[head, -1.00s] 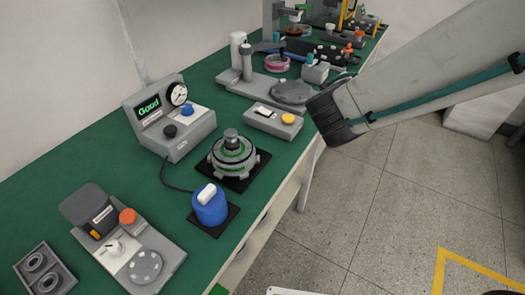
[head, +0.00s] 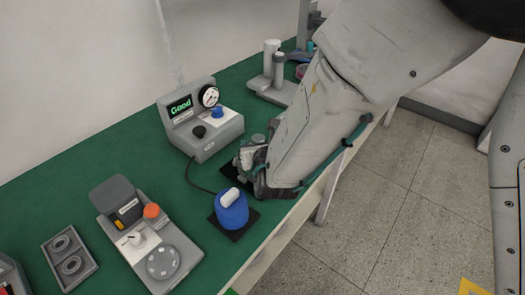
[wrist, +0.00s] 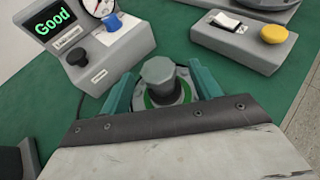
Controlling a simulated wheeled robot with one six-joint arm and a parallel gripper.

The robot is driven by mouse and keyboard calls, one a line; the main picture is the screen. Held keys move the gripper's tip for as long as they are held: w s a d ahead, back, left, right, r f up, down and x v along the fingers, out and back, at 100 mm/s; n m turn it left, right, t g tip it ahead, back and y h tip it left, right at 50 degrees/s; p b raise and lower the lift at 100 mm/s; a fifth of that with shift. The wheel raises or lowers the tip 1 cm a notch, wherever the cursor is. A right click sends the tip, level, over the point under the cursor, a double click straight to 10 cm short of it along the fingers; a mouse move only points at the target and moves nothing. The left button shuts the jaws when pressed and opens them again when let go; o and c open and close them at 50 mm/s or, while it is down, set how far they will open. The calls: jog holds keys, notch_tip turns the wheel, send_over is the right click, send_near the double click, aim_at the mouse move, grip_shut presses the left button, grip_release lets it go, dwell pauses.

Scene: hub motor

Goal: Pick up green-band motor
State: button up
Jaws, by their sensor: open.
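The green-band motor (wrist: 161,84) shows in the wrist view with its grey knob and shaft on top and a green ring below. Its lower part is hidden behind my wrist housing. In the head view only its knob (head: 258,139) and left side show past my arm. My gripper (wrist: 163,88) is open, with one teal finger on each side of the motor. I cannot tell whether the fingers touch it. The motor stands upright on a black mat, mostly covered by my arm in the head view.
A tester with a green "Good" display (head: 200,117) stands behind the motor. A blue cylinder (head: 231,209) on a black pad is close by in front. A switch box with a yellow button (wrist: 243,39) is beyond the motor. A grey fixture (head: 150,240) sits at front left.

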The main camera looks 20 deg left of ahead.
jog(key=shift+w+a+f, duration=0.2)
jog(key=shift+w+a, duration=0.05)
jog(key=shift+w, duration=0.3)
grip_shut()
jog(key=shift+r, duration=0.15)
